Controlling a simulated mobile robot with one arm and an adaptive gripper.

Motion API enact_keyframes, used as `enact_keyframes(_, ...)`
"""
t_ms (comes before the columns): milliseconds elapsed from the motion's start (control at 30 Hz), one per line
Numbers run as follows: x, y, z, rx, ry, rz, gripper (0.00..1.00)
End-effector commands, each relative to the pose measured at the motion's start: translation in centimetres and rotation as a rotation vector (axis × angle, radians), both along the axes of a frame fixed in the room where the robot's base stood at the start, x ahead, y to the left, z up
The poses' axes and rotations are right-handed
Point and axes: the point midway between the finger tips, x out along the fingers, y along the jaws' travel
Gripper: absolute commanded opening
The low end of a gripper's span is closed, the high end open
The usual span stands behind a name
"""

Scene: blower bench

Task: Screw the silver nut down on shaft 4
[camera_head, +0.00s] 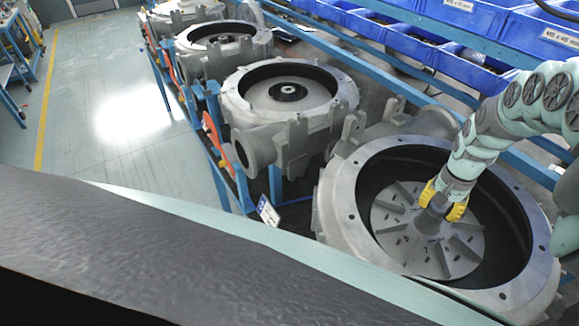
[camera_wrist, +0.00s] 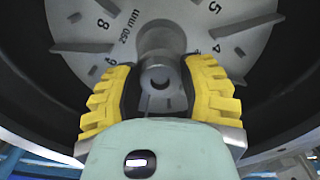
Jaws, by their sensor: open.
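My gripper (camera_head: 443,207) reaches down into the nearest blower housing (camera_head: 345,190), with its yellow fingers around the middle of the grey bladed disc (camera_head: 392,218). In the wrist view, my gripper (camera_wrist: 160,92) is open. One finger is on each side of a round grey part with a hole (camera_wrist: 158,77) at the disc's centre. Contact with the fingers cannot be told. I cannot tell whether this part is the silver nut or the shaft end; no separate nut shows clearly. The disc (camera_wrist: 205,30) carries numbers and "290 mm" in the wrist view.
Another open blower housing (camera_head: 245,95) stands behind, with more further back along the blue frame. Blue labelled bins (camera_head: 470,70) line the upper right. The housing's raised rim surrounds my gripper. Open floor (camera_head: 110,130) lies at the left.

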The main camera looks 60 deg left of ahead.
Motion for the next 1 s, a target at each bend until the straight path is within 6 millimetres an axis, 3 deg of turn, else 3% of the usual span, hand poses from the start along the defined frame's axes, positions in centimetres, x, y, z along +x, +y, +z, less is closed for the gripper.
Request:
enact_keyframes(633, 0.05, -0.08, -0.03, 0.001, -0.001, 0.976, 0.4)
enact_keyframes(800, 0.03, -0.12, 0.01, 0.0, 0.0, 1.109, 0.4)
enact_keyframes(1000, 0.03, -0.1, 0.05, 0.0, 0.0, 1.121, 0.4)
